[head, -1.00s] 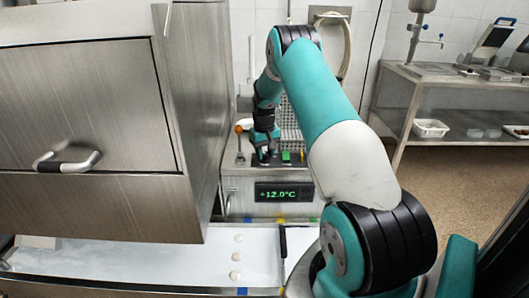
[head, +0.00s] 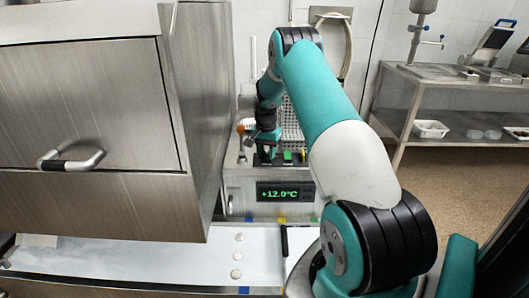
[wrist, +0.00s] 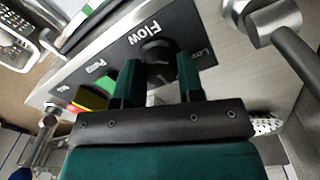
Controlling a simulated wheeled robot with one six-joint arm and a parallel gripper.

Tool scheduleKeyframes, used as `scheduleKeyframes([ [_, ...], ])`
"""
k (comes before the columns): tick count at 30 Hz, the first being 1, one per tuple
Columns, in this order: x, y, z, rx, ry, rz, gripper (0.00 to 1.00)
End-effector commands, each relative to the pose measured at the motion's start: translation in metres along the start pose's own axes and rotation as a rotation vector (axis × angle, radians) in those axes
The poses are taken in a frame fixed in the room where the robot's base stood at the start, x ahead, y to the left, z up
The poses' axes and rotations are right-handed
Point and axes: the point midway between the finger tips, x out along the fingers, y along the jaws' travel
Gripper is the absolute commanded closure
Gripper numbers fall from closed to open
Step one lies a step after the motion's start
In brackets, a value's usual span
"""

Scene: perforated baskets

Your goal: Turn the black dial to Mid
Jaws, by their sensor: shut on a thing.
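The black dial (wrist: 158,50) sits on a dark panel strip under the word "Flow" in the wrist view. My gripper (wrist: 159,68) has one green finger on each side of the dial and is shut on it. "Low" is printed to the right of the dial; other position marks are partly hidden by the fingers, so the pointer's setting cannot be read. In the head view my gripper (head: 266,153) reaches down to the top of the steel control box (head: 240,182), and the dial is hidden there.
A green switch (wrist: 87,98) and a red and yellow control are left of the dial in the wrist view. A metal tap-like fitting (wrist: 265,20) stands at the right. The display (head: 285,192) reads +12.0°C. A large steel machine (head: 90,110) stands left of the box.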

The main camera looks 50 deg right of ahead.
Motion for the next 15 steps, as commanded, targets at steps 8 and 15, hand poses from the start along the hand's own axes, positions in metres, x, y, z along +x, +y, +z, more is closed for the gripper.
scheduleKeyframes([
  [8, 0.0005, 0.0032, -0.0022, 0.077, -0.002, 0.003, 0.88],
  [15, 0.0008, 0.0040, -0.0028, 0.090, -0.001, 0.004, 0.88],
])
